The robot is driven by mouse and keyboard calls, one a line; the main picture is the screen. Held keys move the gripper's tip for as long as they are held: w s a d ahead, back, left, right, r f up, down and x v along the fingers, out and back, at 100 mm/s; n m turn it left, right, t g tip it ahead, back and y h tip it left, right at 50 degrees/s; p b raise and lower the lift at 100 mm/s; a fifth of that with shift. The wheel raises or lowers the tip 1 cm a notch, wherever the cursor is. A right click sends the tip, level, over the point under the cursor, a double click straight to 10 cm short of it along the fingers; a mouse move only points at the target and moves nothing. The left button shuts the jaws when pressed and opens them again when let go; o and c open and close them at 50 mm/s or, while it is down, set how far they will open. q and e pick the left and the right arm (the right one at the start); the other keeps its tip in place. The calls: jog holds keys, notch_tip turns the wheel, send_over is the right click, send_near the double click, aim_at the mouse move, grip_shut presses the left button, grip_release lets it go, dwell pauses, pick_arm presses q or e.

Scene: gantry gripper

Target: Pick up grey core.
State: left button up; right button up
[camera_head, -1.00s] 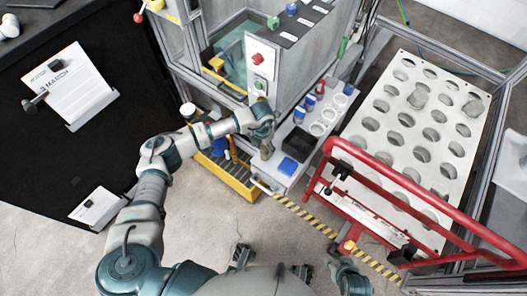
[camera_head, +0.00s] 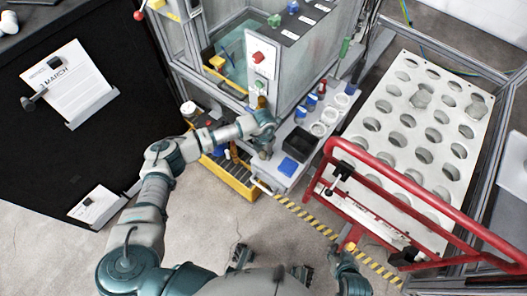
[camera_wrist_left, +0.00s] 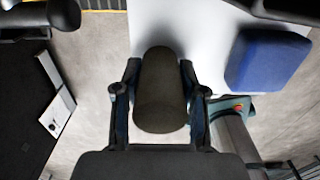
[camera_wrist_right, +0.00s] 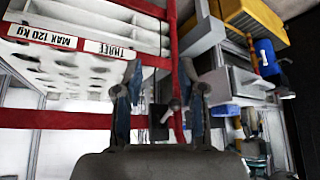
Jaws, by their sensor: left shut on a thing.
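The grey core (camera_wrist_left: 160,90) is a dark grey cylinder between the two fingers of my left gripper (camera_wrist_left: 160,105) in the left wrist view. The fingers press on its sides. In the head view, my left gripper (camera_head: 263,138) is at the left end of the light grey shelf, and the core is mostly hidden there. A white surface shows behind the core in the wrist view; I cannot tell whether the core touches it. My right gripper (camera_wrist_right: 160,100) is open and empty in the right wrist view, pointing toward the red-framed rack.
A blue block (camera_wrist_left: 268,60) lies close to the right of the core, also visible in the head view (camera_head: 298,144). A red rail (camera_head: 430,200) fronts the white holed rack (camera_head: 385,180).

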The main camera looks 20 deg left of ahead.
pick_arm(q)
jog(key=shift+d+r, duration=0.2)
jog(key=shift+d, duration=0.25)
notch_tip(320, 180, up, 3)
jog(key=shift+r+p, duration=0.1)
jog(key=shift+p, duration=0.4)
jog(key=s, duration=0.2)
jog(key=s+p, duration=0.1)
jog(key=shift+s+a+r, duration=0.1)
jog(key=shift+a+r, duration=0.15)
jog(key=shift+a, duration=0.15)
pick_arm(e)
jog(key=s+d+g, duration=0.3)
jog(key=s, duration=0.3)
pick_arm(q)
jog(key=s+p, duration=0.1)
jog(key=s, duration=1.1)
jog(key=shift+s+a+r+p, duration=0.4)
jog(key=shift+r, duration=0.05)
pick_arm(e)
notch_tip(320, 180, down, 6)
jog(key=g+h, duration=0.1)
jog(key=shift+a, duration=0.2)
pick_arm(q)
jog(key=shift+a, duration=0.1)
pick_arm(e)
jog(key=shift+w+a, duration=0.1)
